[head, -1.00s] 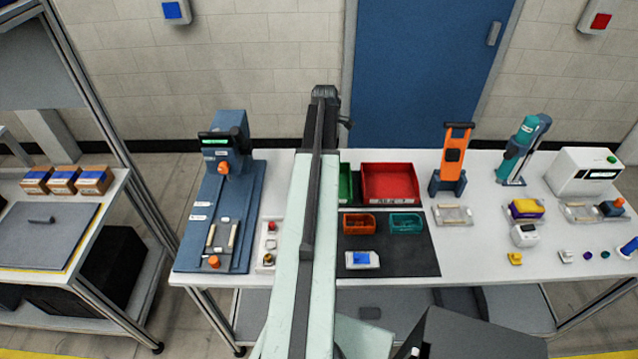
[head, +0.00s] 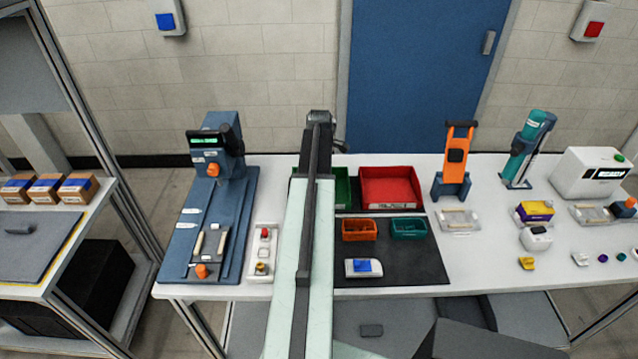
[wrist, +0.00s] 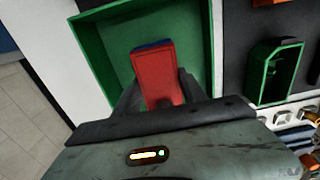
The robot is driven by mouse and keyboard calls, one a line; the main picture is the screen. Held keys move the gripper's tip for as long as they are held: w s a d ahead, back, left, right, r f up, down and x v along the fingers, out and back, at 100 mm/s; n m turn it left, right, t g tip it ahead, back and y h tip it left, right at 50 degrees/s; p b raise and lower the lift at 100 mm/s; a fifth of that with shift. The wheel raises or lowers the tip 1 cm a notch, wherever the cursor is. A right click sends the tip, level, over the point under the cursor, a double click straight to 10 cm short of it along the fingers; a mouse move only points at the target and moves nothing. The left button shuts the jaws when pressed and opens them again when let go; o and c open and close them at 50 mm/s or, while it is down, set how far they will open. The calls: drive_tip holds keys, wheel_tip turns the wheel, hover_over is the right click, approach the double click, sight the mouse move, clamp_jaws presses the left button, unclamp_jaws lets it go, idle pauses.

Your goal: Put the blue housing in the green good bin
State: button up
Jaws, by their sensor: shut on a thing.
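In the wrist view my gripper (wrist: 160,90) is shut on a block-like part (wrist: 152,65) with a red face and a thin blue far edge. Most of its other sides are hidden, so I cannot tell for sure that it is the blue housing. The held part is over the open green bin (wrist: 92,52), whose visible floor is bare; I cannot tell its height above that floor. In the head view the green bin (head: 342,188) shows only partly behind my arm, left of a red bin. My gripper is hidden there.
The red bin (head: 390,187) stands right of the green one. In front are small orange (head: 359,229) and teal (head: 409,228) bins and a white box with a blue top (head: 362,267) on a dark mat. A blue press (head: 215,200) stands left.

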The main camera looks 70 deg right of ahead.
drive_tip(key=o, duration=1.5)
wheel_tip(320, 180, up, 12)
drive_tip(key=p, duration=1.2)
drive_tip(key=shift+r, duration=0.1)
drive_tip(key=shift+s, duration=0.15)
